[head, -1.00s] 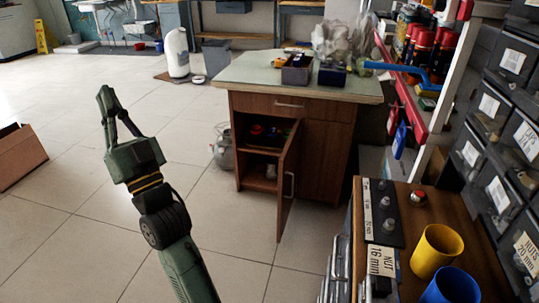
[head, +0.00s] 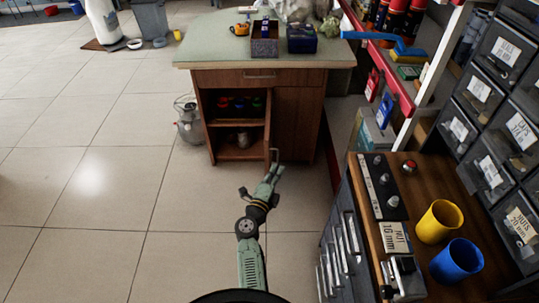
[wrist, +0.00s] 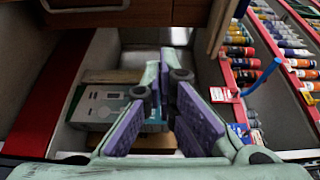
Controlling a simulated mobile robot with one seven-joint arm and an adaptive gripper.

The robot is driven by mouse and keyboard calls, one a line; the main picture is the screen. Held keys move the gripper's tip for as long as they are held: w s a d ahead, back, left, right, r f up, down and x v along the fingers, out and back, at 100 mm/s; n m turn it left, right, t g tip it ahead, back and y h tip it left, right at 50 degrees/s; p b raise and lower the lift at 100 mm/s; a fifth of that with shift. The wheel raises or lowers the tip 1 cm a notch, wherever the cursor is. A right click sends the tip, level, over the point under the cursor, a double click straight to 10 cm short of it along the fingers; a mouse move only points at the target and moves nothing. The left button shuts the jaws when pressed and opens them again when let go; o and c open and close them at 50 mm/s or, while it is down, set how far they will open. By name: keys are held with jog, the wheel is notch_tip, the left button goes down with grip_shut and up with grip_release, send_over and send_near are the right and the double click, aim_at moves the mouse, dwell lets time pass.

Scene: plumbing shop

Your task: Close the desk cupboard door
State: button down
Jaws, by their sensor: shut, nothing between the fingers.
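The wooden desk (head: 300,120) stands with its green top in the upper middle of the head view. Its cupboard door (head: 268,128) is open, seen nearly edge-on, with a metal handle (head: 275,156). Shelves and small items show inside the open cupboard. My gripper (head: 273,172) is low in front of the door, near the handle; whether it touches cannot be told. In the wrist view my gripper (wrist: 163,95) has its purple-padded fingers shut with nothing between them. A brown wood panel (wrist: 140,18) with a metal handle crosses the top there; which panel is unclear.
On the right are a workbench (head: 430,190) with yellow and blue cups, drawer bins (head: 490,95) and a red-edged shelf (head: 395,70). Boxes (wrist: 105,105) lie beside the desk. The left floor is clear.

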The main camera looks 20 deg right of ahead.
jog(key=b+x, duration=0.1)
jog(key=x, duration=0.9)
jog(key=shift+w+a+r, duration=0.1)
jog(key=shift+w+a, duration=0.1)
jog(key=shift+a, duration=0.85)
jog(key=shift+w+a+r, duration=0.1)
jog(key=shift+w+a, duration=0.15)
jog(key=shift+a, duration=0.8)
jog(key=shift+f, duration=0.1)
